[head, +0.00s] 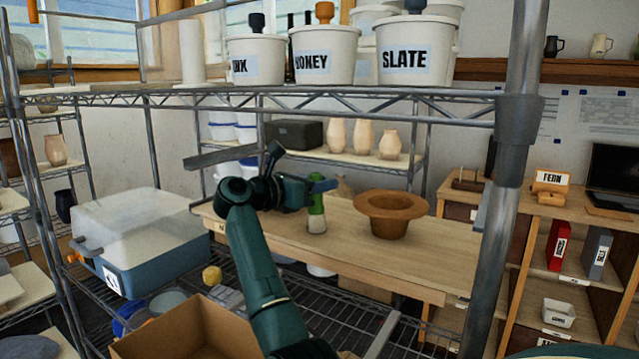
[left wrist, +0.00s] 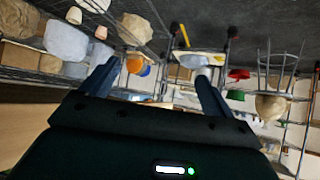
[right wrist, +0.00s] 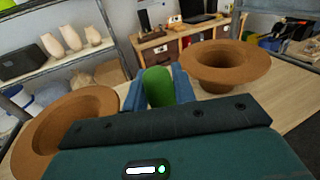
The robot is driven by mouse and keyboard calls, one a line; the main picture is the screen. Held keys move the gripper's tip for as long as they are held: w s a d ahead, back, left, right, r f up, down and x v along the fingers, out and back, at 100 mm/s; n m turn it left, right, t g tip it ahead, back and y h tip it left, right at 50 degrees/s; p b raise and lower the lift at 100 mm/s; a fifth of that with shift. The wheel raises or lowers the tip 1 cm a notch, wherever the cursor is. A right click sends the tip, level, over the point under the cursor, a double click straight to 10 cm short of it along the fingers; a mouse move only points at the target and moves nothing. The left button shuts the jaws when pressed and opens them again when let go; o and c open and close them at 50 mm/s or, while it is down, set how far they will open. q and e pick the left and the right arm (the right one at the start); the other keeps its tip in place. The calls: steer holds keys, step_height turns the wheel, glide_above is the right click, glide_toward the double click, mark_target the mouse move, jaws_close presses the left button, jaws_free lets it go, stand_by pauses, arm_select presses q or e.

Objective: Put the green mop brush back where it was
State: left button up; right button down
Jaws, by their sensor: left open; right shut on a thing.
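The green mop brush (head: 316,212) has a green upper part and a pale lower end. It is upright over the wooden tabletop; I cannot tell whether it touches it. My right gripper (head: 318,187) is shut on its top. In the right wrist view the green handle (right wrist: 158,87) shows between the fingers. A brown wide-rimmed bowl (head: 390,212) stands to the right of the brush. A second brown bowl (right wrist: 70,122) is left of the gripper in the right wrist view. My left gripper (left wrist: 157,88) is open and empty, and is not seen in the head view.
The wooden tabletop (head: 420,268) is clear at the front right. A wire rack shelf (head: 400,95) with labelled white buckets (head: 327,58) hangs above, its post (head: 500,200) standing at right. A cardboard box (head: 190,335) and a blue-white bin (head: 140,240) are at lower left.

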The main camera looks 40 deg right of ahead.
steer(key=c, duration=1.1)
jaws_free()
steer(key=shift+c, duration=0.2)
arm_select(q)
steer(key=shift+s+r, duration=0.1)
steer(key=shift+r, duration=0.1)
arm_select(e)
steer(key=shift+w+a, duration=0.1)
steer(key=shift+a, duration=0.2)
arm_select(q)
steer(key=b, duration=0.2)
steer(key=d+f+b, duration=0.1)
steer(key=b, duration=0.1)
steer(key=shift+w+d+t+h, duration=0.1)
steer(key=shift+w+t+h, duration=0.2)
steer(key=shift+t, duration=0.1)
arm_select(e)
steer(key=a, duration=1.1)
steer(key=shift+w+a+r, duration=0.25)
steer(key=shift+w+r, duration=0.1)
steer(key=shift+r, duration=0.05)
arm_select(q)
steer(key=shift+f, duration=0.1)
